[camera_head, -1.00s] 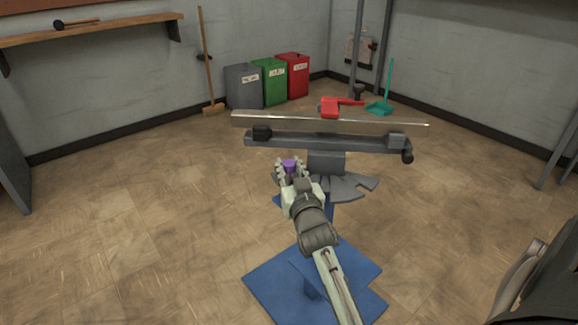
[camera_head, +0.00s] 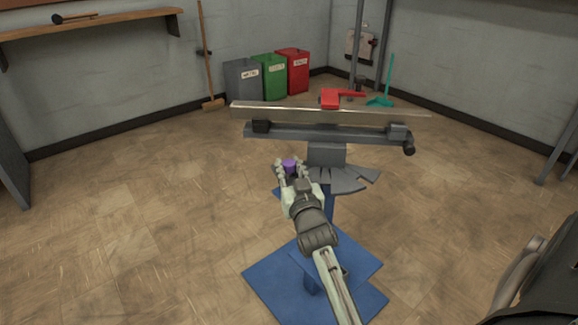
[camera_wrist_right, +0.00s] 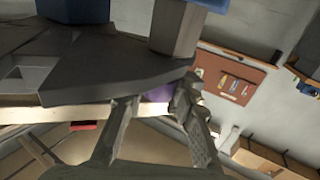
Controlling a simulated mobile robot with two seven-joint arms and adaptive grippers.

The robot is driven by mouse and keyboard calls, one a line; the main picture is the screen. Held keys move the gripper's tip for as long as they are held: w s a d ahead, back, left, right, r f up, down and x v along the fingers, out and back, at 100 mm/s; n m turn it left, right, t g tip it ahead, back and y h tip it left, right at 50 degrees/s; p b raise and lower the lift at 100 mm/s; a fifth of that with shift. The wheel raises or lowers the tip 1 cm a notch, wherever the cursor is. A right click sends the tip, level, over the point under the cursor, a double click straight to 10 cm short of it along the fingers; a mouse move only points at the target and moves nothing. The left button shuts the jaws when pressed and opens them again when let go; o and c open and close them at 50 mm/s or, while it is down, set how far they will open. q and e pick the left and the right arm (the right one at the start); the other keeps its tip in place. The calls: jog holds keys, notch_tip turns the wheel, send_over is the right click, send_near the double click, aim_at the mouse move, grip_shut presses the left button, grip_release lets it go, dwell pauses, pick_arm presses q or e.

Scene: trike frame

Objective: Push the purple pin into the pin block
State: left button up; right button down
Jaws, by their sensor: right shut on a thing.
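The purple pin (camera_head: 289,164) shows between the fingers of my right gripper (camera_head: 290,171) in the head view, left of the grey stand head. My right gripper is shut on it. In the right wrist view the purple pin (camera_wrist_right: 160,93) shows as a small patch between the two fingertips (camera_wrist_right: 155,101), close to the edge of a grey plate; most of it is hidden. I cannot make out the pin block clearly, nor whether the pin touches it. My left gripper is in neither view.
Bins (camera_head: 269,79) stand at the back wall. Floor on the left is clear.

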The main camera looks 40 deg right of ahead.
aim_at(289, 163)
jog(key=shift+f, duration=0.35)
jog(key=c, duration=1.1)
grip_release()
jog(key=shift+c, duration=0.2)
notch_tip(289, 163, up, 10)
